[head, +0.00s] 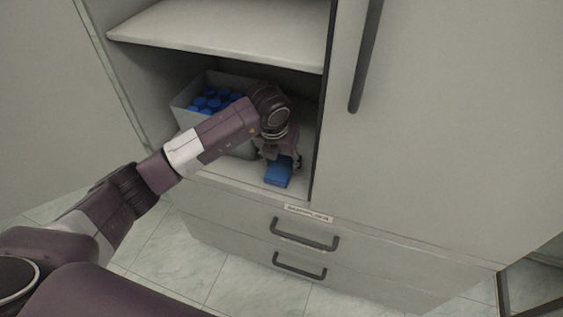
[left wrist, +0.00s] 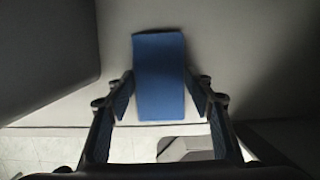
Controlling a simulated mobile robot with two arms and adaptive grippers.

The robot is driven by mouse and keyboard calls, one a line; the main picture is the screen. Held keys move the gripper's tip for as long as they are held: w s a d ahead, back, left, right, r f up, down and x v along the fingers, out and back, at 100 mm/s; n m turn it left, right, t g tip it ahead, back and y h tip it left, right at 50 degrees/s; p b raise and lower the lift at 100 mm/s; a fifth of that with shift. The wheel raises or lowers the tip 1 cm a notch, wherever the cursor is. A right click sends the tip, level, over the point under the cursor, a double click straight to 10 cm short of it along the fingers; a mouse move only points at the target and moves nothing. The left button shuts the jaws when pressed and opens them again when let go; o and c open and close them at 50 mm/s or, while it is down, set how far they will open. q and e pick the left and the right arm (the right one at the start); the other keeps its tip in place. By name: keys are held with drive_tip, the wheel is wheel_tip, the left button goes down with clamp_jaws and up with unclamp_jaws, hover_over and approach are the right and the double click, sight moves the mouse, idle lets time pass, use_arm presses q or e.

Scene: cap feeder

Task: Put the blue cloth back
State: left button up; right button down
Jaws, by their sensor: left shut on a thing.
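The blue cloth (head: 279,173) is a small folded block at the front of the open lower compartment, near its right side. My left gripper (head: 282,160) reaches into that compartment from the left and points down. It is shut on the cloth. In the left wrist view the cloth (left wrist: 160,78) lies between the two fingers (left wrist: 160,95) over the pale shelf. I cannot tell whether the cloth touches the shelf floor. My right gripper is not in view.
A grey bin (head: 184,115) with several blue caps (head: 212,100) stands at the left in the same compartment, partly behind my arm. An empty shelf (head: 225,30) is above. A closed door (head: 440,120) is at the right. Drawers with dark handles (head: 304,235) are below.

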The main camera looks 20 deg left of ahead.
sight(282, 164)
use_arm(q)
drive_tip(key=o, duration=0.7)
drive_tip(key=shift+c, duration=0.2)
drive_tip(key=o, duration=0.4)
drive_tip(key=shift+c, duration=0.2)
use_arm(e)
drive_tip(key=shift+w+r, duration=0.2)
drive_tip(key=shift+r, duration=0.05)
use_arm(q)
drive_tip(key=shift+r, duration=0.1)
drive_tip(key=v, duration=0.3)
drive_tip(key=shift+w+p, duration=0.1)
drive_tip(key=shift+p, duration=0.2)
drive_tip(key=s, duration=1.2)
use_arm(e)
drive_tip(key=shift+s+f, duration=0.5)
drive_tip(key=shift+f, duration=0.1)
use_arm(q)
drive_tip(key=shift+s+a, duration=0.1)
